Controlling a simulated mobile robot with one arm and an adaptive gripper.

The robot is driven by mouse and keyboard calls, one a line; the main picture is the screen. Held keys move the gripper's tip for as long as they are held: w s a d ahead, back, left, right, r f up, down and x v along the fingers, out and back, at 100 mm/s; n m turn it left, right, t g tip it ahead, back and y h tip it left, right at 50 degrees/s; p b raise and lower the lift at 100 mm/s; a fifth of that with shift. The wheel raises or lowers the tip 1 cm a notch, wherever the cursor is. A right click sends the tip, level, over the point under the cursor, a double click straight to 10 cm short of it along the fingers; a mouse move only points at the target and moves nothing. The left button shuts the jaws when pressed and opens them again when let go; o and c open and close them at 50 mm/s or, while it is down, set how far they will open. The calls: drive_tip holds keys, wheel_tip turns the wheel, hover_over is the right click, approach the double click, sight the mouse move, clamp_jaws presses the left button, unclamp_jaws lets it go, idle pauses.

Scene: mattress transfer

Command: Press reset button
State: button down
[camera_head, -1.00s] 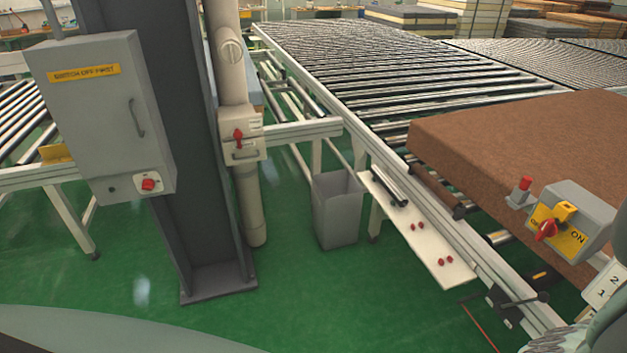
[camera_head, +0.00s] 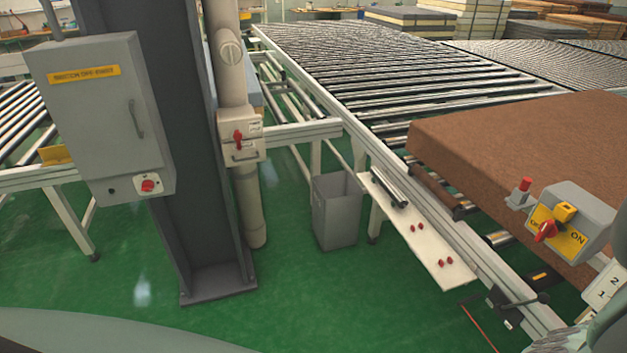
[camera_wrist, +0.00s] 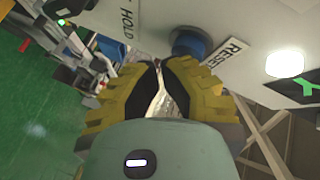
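In the wrist view a round blue button (camera_wrist: 188,42) sits on a pale panel (camera_wrist: 245,25), beside a white label reading RESET (camera_wrist: 225,60). My gripper (camera_wrist: 162,64) has yellow and black fingers with their tips close together, shut or nearly so. The tips point toward the panel, just below and left of the blue button in the picture. A gap between tips and button seems to show, but I cannot tell its depth. A pale, shiny strip shows between the fingers; I cannot tell what it is. The blue button does not show in the head view.
A HOLD label (camera_wrist: 125,22) and a bright white lamp (camera_wrist: 285,63) are on the panel. In the head view a brown mattress (camera_head: 520,140) lies on the roller conveyor (camera_head: 350,60). A grey ON switch box (camera_head: 575,215), a bin (camera_head: 337,215) and a dark column (camera_head: 165,120) stand nearby.

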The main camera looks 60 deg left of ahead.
drive_tip(key=shift+s+a+p, duration=0.2)
drive_tip(key=shift+s+p, duration=0.05)
drive_tip(key=shift+s, duration=0.25)
drive_tip(key=shift+s+a+p, duration=0.15)
drive_tip(key=shift+s+p, duration=0.1)
drive_tip(key=shift+s, duration=0.25)
drive_tip(key=s, duration=0.1)
drive_tip(key=s+a+p, duration=0.1)
drive_tip(key=s, duration=0.2)
drive_tip(key=shift+s+a+p, duration=0.25)
drive_tip(key=shift+s+p, duration=0.15)
drive_tip(key=shift+d, duration=0.1)
